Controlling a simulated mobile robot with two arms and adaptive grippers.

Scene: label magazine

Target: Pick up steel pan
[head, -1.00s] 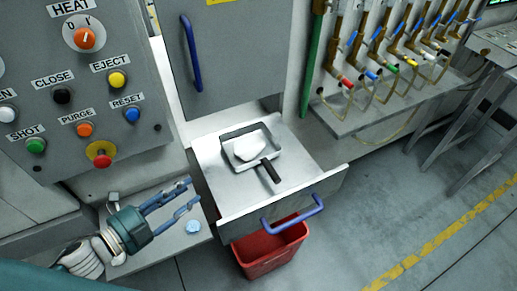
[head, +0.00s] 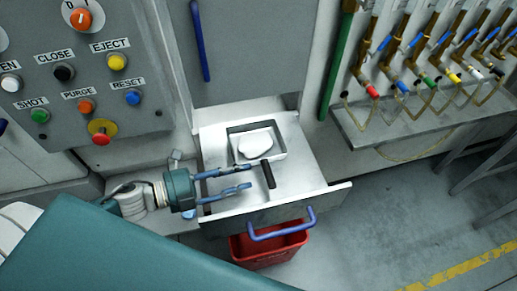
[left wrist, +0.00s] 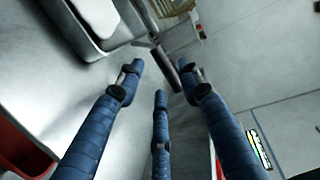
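The steel pan (head: 284,149) is square and shallow, with a white lump (head: 257,144) in it and a dark handle (head: 268,174) pointing toward me. It lies in the open drawer (head: 310,177). My left gripper (head: 247,177) is open over the drawer, its fingertips just left of the handle in the head view. In the left wrist view the pan (left wrist: 112,48) is at upper left and its handle (left wrist: 164,66) shows between the spread blue fingers (left wrist: 163,75). I cannot tell whether any finger touches it. My right gripper is not in view.
A red bin (head: 270,246) stands below the drawer's blue handle (head: 282,226). A button panel (head: 85,75) is at left, and a grey door (head: 240,50) rises behind the drawer. Hoses with coloured fittings (head: 430,80) hang over a ledge at right. The floor at right is clear.

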